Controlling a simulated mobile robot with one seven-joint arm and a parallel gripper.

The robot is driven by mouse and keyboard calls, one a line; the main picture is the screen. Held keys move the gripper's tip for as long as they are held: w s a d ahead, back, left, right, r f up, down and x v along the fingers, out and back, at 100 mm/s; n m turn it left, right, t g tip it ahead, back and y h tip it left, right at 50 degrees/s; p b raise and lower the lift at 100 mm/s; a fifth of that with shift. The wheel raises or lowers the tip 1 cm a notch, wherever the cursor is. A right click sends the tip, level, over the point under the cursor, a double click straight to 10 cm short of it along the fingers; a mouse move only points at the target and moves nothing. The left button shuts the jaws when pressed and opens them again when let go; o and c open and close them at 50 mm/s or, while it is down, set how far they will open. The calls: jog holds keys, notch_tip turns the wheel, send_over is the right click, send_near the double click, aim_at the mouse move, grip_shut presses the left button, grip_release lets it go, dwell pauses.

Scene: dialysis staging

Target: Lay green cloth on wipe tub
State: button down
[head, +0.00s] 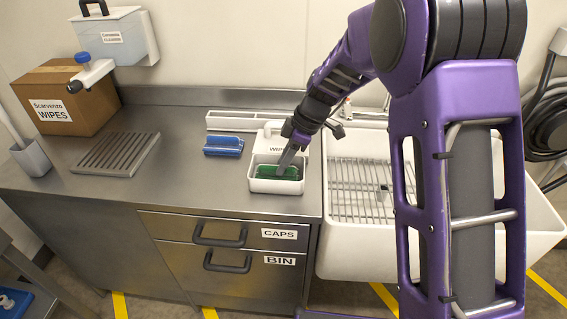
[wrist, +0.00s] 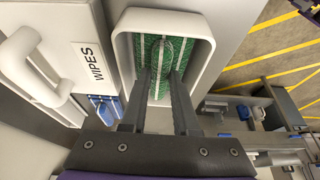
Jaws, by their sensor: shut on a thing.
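The green cloth (head: 278,172) lies inside the open white wipe tub (head: 275,187) on the steel counter. In the wrist view the cloth (wrist: 158,50) shows green with pale stripes, within the rim of the tub (wrist: 205,50). My gripper (head: 284,168) reaches down into the tub from above. Its two fingers (wrist: 161,75) are shut on the cloth, with a raised fold of it between the tips. The tub's lid, marked WIPES (wrist: 75,65), stands open at the back of the tub. The cloth's underside is hidden.
A blue folded item (head: 223,146) lies left of the tub. A grey slatted rack (head: 116,153) and a cardboard box (head: 66,97) are farther left. A white narrow tray (head: 240,120) is behind. The sink with a wire rack (head: 360,188) is at right.

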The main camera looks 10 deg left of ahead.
jog(key=shift+f, duration=0.2)
jog(key=c, duration=0.7)
grip_release()
jog(key=shift+r, duration=0.1)
jog(key=shift+o, duration=0.2)
jog(key=shift+r, duration=0.25)
jog(key=p+v, duration=0.1)
jog(key=v, duration=1)
jog(key=shift+d+r, duration=0.25)
jog(key=shift+r, duration=0.1)
